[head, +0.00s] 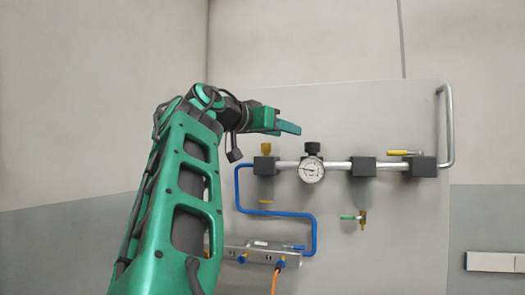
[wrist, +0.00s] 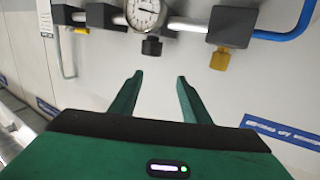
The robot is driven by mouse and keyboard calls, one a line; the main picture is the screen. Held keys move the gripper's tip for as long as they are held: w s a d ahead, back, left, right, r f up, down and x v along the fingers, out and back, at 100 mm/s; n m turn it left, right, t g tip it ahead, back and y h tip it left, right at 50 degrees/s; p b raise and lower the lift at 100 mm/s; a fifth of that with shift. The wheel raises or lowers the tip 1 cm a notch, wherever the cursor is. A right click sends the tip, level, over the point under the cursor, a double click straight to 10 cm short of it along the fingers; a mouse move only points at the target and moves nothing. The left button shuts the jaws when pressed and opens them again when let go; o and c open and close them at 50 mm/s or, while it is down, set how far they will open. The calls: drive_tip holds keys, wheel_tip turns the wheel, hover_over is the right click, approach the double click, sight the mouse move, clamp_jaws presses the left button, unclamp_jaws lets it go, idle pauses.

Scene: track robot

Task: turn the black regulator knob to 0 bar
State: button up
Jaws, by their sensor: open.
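The black regulator knob (head: 312,148) sits on top of the regulator on the panel, just above the round white gauge (head: 311,170). In the wrist view the picture is turned over, so the knob (wrist: 152,46) hangs below the gauge (wrist: 145,13). My gripper (head: 299,128) is up and to the left of the knob in the head view, apart from it. In the wrist view its two green fingers (wrist: 159,77) are spread with nothing between them, and the knob lies just beyond their tips. The gauge's reading is too small to tell.
A pipe (head: 338,165) carries black blocks (head: 363,166). A yellow fitting (head: 266,149) stands left of the knob, and a yellow-handled valve (head: 398,152) is at the right. A metal handle (head: 449,130), blue tube (head: 314,230) and green-handled valve (head: 349,217) are also on the panel.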

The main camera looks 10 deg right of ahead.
sight(307, 145)
drive_tip(key=w+d+f, duration=0.1)
drive_tip(key=w+d, duration=0.1)
drive_tip(key=d, duration=0.1)
drive_tip(key=w+d+f+m+g+h, duration=0.1)
drive_tip(key=w+d, duration=0.1)
drive_tip(key=d, duration=0.2)
drive_tip(key=w+d+f+m+h, duration=0.1)
drive_tip(key=w+d, duration=0.1)
drive_tip(key=d, duration=0.1)
drive_tip(key=shift+w+d+f+g, duration=0.2)
drive_tip(key=shift+w+f+g, duration=0.05)
drive_tip(key=shift+w+g, duration=0.05)
drive_tip(key=c, duration=0.8)
